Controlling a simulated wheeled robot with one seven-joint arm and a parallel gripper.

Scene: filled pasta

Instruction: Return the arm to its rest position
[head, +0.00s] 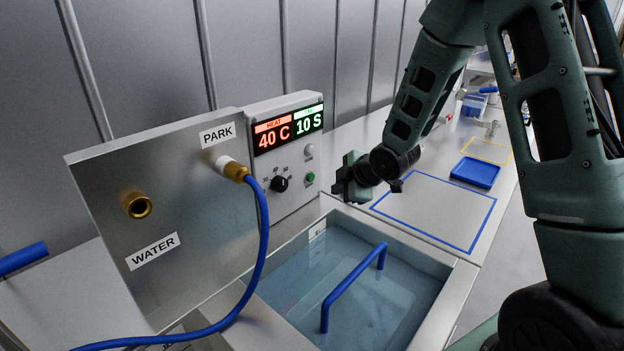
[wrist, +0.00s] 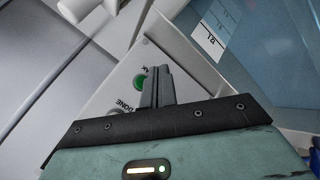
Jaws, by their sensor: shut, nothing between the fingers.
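My gripper (head: 350,178) is in front of the control box, just right of its knobs and above the back edge of the water bath. In the wrist view its fingers (wrist: 157,70) are together, with nothing between them. The fingertips lie close to a green button (wrist: 140,82) on the control box. Whether they touch it cannot be told. My arm reaches in from the right in the head view.
The control box (head: 290,187) shows 40 C and 10 S. The water bath (head: 440,262) holds a blue handle (head: 352,285). A steel panel (head: 105,190) has a blue hose (head: 262,235) at PARK. A blue tray (head: 475,172) lies behind a clear blue-outlined area.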

